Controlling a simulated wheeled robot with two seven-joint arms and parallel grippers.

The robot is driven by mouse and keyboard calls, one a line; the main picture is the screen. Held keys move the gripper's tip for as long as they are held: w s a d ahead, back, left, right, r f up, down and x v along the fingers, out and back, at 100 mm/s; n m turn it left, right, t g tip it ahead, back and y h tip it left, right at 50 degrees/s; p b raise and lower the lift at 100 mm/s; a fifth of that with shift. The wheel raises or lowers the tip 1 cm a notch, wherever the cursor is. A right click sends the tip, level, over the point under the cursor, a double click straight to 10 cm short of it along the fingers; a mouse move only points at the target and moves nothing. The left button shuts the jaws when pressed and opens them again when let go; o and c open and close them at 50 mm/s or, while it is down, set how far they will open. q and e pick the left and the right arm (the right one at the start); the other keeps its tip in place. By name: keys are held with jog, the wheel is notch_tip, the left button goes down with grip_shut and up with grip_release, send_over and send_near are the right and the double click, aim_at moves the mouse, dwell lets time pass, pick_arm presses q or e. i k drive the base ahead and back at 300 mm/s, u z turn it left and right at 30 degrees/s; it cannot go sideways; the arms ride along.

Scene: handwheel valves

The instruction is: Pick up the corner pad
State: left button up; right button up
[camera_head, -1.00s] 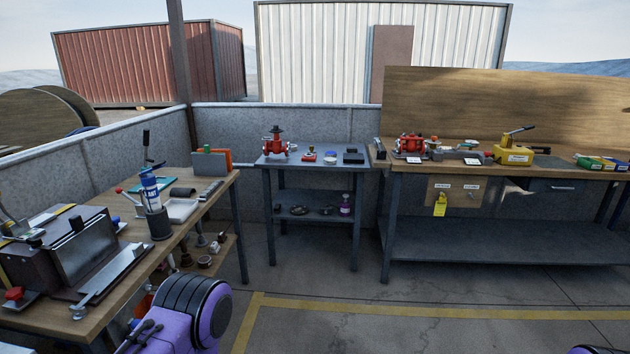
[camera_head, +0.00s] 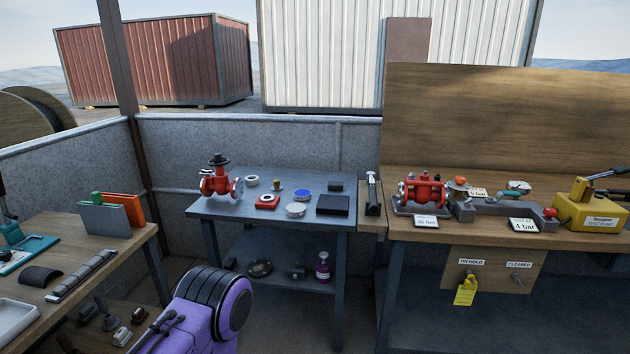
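No item is clearly marked as the corner pad. On the small grey table (camera_head: 250,207) a flat black square block (camera_head: 333,205) lies near the right front, and a smaller dark block (camera_head: 336,186) lies behind it. I cannot tell whether either is the corner pad. A purple and black part of my arm shows at the bottom left, in front of the small table. No fingertips of my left gripper can be made out, and my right gripper is out of the picture.
The small table also holds a red valve (camera_head: 217,180), a red block (camera_head: 267,201) and round tins. A wooden bench (camera_head: 35,290) stands left.

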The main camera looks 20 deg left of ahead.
aim_at(37, 277)
jog(key=u, duration=0.4)
jog(key=i, duration=1.05)
jog(key=u, duration=0.75)
